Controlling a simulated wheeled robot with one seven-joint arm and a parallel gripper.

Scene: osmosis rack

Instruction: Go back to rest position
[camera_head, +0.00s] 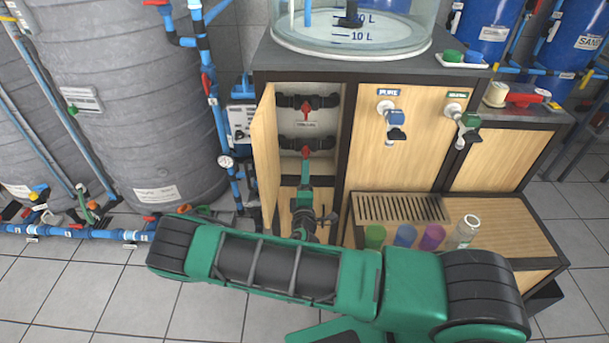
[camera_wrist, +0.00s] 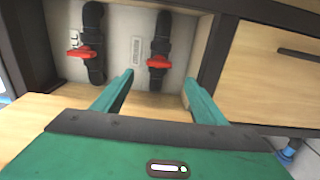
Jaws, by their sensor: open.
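My green arm reaches across the front of the cabinet, and my gripper (camera_head: 305,170) points into its open compartment. In the wrist view, my gripper (camera_wrist: 159,82) has its two fingers spread wide with nothing between them. The lower valve's red handle (camera_head: 305,151) is just beyond the fingertips; it also shows in the wrist view (camera_wrist: 158,62), apart from both fingers. The upper valve's red handle (camera_head: 305,105) is farther up and also shows in the wrist view (camera_wrist: 80,52). In the head view only a narrow part of the gripper shows.
An open wooden door (camera_head: 266,160) stands close on the left of my gripper. Blue pipes (camera_head: 205,70) and a grey tank (camera_head: 130,90) are left.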

